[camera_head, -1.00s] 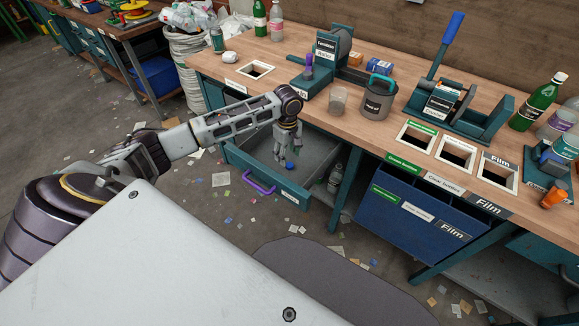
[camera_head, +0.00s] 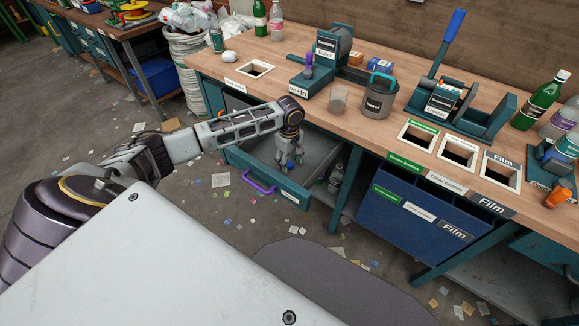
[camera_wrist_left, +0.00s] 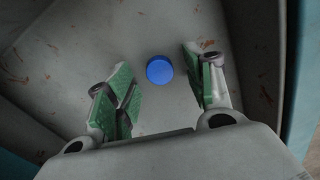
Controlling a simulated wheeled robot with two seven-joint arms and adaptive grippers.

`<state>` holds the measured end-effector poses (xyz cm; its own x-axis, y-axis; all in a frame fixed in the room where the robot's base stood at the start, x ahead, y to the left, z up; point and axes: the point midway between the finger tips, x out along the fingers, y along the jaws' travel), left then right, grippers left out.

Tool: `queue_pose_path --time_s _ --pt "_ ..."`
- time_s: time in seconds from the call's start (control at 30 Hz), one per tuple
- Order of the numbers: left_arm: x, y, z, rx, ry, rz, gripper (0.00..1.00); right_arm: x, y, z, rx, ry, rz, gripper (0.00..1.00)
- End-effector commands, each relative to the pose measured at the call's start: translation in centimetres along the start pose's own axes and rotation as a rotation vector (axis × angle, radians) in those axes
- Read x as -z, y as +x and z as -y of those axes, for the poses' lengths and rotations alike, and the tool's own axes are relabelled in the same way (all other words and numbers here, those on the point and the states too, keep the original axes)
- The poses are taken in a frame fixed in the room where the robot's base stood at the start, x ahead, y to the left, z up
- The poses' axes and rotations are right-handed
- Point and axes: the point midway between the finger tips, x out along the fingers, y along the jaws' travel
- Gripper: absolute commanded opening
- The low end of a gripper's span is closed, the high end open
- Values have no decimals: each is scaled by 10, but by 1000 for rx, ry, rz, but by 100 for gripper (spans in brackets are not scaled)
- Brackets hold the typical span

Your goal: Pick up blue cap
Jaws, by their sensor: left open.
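The blue cap (camera_wrist_left: 160,70) lies on the grey floor of the open drawer (camera_head: 258,172). In the left wrist view it is a round blue disc just beyond and between my fingertips. My left gripper (camera_wrist_left: 158,92) is open, with its green-padded fingers on either side of the cap's line and nothing between them. In the head view my left gripper (camera_head: 288,166) points down into the drawer, and the cap shows only as a small blue bit by the fingertips. My right gripper is not in view.
The drawer has a purple handle (camera_head: 259,183) and close side walls. The wooden bench (camera_head: 300,110) above holds a grey canister (camera_head: 379,98), a clear cup (camera_head: 338,99) and a lever press (camera_head: 450,100). A bottle (camera_head: 336,178) stands beside the drawer.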

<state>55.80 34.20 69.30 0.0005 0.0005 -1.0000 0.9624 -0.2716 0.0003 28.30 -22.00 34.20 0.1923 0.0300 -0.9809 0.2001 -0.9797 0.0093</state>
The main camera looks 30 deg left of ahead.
Motion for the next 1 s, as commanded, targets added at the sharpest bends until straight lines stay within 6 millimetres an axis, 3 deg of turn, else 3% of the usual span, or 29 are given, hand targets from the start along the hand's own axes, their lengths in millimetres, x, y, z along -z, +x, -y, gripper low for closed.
queue_pose_path --time_s 0.63,0.9,1.0 --pt "0 8 0 0 0 0 53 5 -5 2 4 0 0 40" --pt "0 8 0 0 0 0 23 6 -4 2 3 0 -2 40" --pt "0 8 0 0 1 0 20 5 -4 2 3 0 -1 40"
